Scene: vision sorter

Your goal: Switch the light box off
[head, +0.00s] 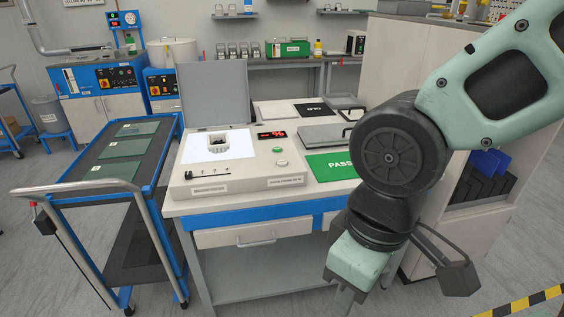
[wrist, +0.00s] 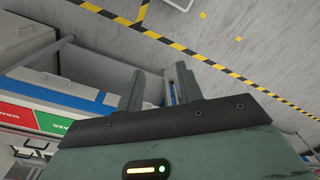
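The light box (head: 240,183) is a cream unit on the bench, its grey lid (head: 213,92) standing open. Its panel (head: 190,148) glows bright white, with a small dark-centred item (head: 217,145) on it. A slider with a black knob (head: 192,174) is at the front left. My gripper (head: 345,300) hangs low in front of the bench, well below and right of the box. In the wrist view my gripper (wrist: 159,85) has its fingers apart, nothing between them.
A green PASS mat (head: 330,168) and a grey closed-lid case (head: 322,134) lie right of the box. A blue trolley (head: 178,135) with glass plates stands left. A cream cabinet (head: 400,60) rises behind my arm. Bare floor and striped tape (wrist: 245,83) show below my gripper.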

